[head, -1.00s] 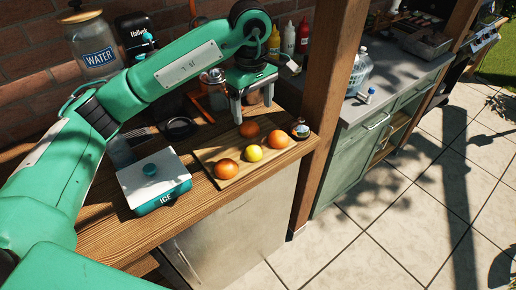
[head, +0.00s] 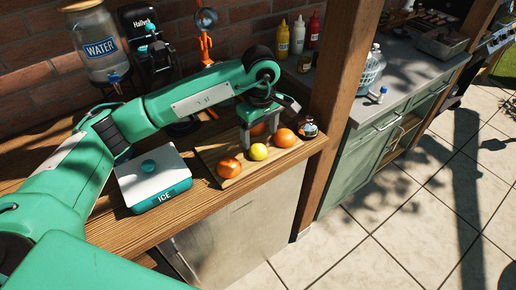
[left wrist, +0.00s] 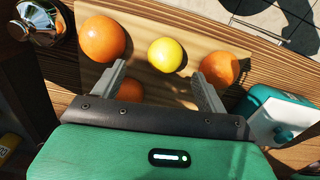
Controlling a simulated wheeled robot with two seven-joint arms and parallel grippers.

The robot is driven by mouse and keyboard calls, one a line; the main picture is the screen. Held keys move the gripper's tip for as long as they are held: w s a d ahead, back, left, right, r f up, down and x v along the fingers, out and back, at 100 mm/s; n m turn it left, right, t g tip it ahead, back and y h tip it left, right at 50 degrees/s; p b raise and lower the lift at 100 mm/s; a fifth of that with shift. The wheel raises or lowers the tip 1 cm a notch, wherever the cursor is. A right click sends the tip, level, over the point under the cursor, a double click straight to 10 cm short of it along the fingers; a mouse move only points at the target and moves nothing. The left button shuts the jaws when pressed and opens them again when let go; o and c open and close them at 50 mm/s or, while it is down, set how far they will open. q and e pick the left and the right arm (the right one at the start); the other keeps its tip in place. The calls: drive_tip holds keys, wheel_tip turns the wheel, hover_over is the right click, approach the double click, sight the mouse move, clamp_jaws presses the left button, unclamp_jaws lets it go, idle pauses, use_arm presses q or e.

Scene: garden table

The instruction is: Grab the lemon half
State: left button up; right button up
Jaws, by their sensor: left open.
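The lemon half (head: 258,152) is a round yellow piece lying on the wooden cutting board (head: 205,155), between two oranges; its cut face cannot be made out. My left gripper (head: 260,134) is open and empty, pointing down over the board just behind the lemon. In the left wrist view the lemon (left wrist: 166,55) lies just beyond the gap between the open fingertips (left wrist: 158,72), not between the fingers. My right gripper is in neither current view.
Oranges lie close by: one left (head: 229,167), one right (head: 284,138), and one behind (head: 257,129), partly hidden by my gripper. A white and teal ice box (head: 153,180) stands left of the board.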

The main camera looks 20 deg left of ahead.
sight(258, 146)
use_arm(q)
drive_tip(key=shift+s+f, duration=0.2)
drive_tip(key=shift+f, duration=0.1)
drive_tip(key=f, duration=0.1)
drive_tip(key=f+p, duration=0.1)
drive_tip(key=f, duration=0.1)
drive_tip(key=shift+s+a+p, duration=0.2)
drive_tip(key=shift+a+p, duration=0.05)
drive_tip(key=shift+p, duration=0.15)
drive_tip(key=shift+f, duration=0.75)
drive_tip(key=c, duration=1)
use_arm(e)
drive_tip(key=shift+s+r, duration=0.6)
drive_tip(key=shift+r, duration=0.25)
use_arm(q)
drive_tip(key=shift+r, duration=0.1)
drive_tip(key=shift+c, duration=0.2)
